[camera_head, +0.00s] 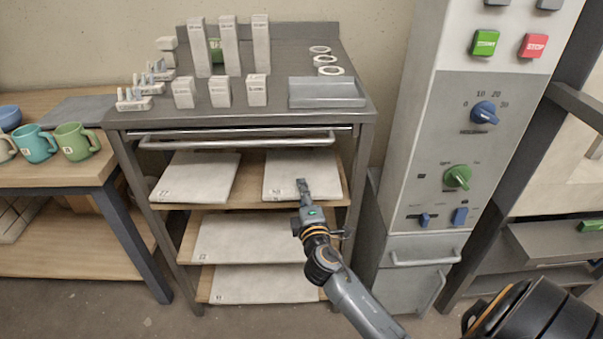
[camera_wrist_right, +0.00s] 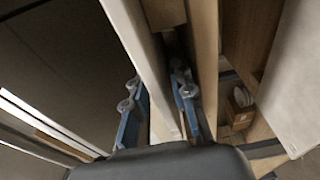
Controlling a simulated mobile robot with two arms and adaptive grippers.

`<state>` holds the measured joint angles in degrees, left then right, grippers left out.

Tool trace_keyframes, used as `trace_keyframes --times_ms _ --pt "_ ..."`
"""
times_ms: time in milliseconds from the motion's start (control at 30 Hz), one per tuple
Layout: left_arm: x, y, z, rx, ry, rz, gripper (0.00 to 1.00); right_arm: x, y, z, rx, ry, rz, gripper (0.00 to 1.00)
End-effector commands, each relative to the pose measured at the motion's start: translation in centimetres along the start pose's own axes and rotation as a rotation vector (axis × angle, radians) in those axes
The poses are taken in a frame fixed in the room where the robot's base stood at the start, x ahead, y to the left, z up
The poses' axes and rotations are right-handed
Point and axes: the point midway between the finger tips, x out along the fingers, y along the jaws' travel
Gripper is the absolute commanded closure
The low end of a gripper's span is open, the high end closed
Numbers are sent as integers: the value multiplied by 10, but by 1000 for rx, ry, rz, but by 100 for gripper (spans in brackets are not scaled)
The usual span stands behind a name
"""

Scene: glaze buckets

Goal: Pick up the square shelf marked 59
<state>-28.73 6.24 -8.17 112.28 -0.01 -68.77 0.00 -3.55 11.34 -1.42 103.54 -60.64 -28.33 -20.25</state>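Pale square shelves lie in the metal rack. The upper right shelf (camera_head: 318,172) lies on a wooden board, and its marking is hidden or too small to read. My right gripper (camera_head: 303,187) is at this shelf's front edge. In the right wrist view, the fingers of the gripper (camera_wrist_right: 158,100) stand on both sides of the shelf's pale edge (camera_wrist_right: 142,55); whether they press on it cannot be told. The upper left shelf (camera_head: 200,177) carries a small mark, possibly 77. Two more shelves, one in the middle (camera_head: 240,240) and one at the bottom (camera_head: 255,283), lie below. My left gripper is not in view.
The rack's metal top (camera_head: 270,118) holds pale blocks, rings and a grey tray (camera_head: 327,93). A control cabinet (camera_head: 450,130) stands close on the right. A table with mugs (camera_head: 75,142) stands on the left. A wooden board (camera_wrist_right: 206,60) runs close beside the right finger.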

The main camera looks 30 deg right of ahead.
Motion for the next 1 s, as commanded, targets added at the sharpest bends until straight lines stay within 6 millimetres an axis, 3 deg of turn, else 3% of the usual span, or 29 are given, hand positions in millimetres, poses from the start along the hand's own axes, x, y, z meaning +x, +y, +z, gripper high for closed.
trace_keyframes --times_ms 333,633,767,1000 --pt "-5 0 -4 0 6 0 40 46 1 -1 0 0 1 76" --pt "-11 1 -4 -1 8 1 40 51 0 -1 0 0 -1 76" --pt "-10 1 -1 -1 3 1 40 51 0 -1 0 0 -1 100" --pt "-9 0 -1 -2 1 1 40 50 0 -1 0 0 -1 100"
